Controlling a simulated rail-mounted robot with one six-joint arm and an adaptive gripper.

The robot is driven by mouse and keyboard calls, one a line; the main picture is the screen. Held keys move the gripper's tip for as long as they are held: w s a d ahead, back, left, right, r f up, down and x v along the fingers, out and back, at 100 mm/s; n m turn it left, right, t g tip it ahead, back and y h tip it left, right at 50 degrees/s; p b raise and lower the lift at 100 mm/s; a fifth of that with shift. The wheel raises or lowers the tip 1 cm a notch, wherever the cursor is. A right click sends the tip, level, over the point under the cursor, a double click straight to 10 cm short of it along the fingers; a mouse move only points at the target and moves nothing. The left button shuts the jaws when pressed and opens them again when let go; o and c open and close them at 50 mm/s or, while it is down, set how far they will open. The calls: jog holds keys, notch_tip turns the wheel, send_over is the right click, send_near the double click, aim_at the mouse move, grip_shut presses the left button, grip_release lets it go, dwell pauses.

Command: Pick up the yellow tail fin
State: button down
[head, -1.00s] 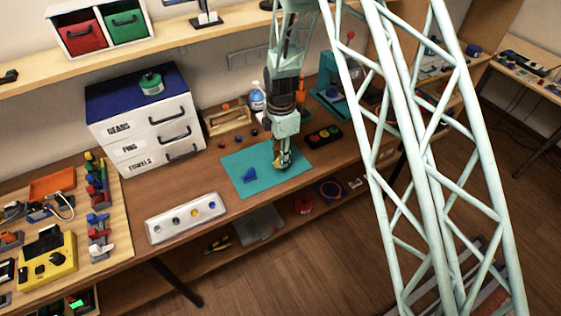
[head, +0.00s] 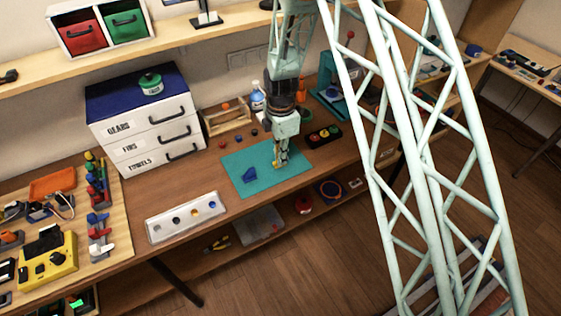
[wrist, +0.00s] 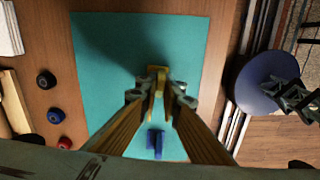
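The yellow tail fin (wrist: 157,72) stands on the teal mat (wrist: 105,65), between the tips of my gripper in the wrist view. My gripper (wrist: 160,90) points down, with one yellowish finger on each side of the fin. I cannot tell whether the fingertips press on it or leave a thin gap. In the head view my gripper (head: 281,161) is low over the right half of the mat (head: 240,162), and its fingers largely hide the fin.
A blue part (head: 249,174) lies on the mat left of my gripper; it also shows between my fingers in the wrist view (wrist: 155,140). A white tray (head: 185,217) is to the left. A black block with coloured buttons (head: 324,136) is right of the mat. Labelled drawers (head: 150,135) stand behind left.

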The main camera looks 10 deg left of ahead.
jog(key=shift+r, duration=0.1)
dwell(0.3)
jog(key=shift+r, duration=1.6)
jog(key=shift+s+d, duration=0.1)
jog(key=shift+s, duration=0.1)
jog(key=s+d+b, duration=0.1)
jog(key=s+d, duration=0.2)
jog(key=s, duration=0.4)
jog(key=s+d+r, duration=0.1)
jog(key=s+d, duration=0.3)
jog(key=s, duration=0.3)
jog(key=shift+r+b, duration=0.3)
jog(key=shift+b, duration=0.1)
jog(key=shift+f, duration=0.1)
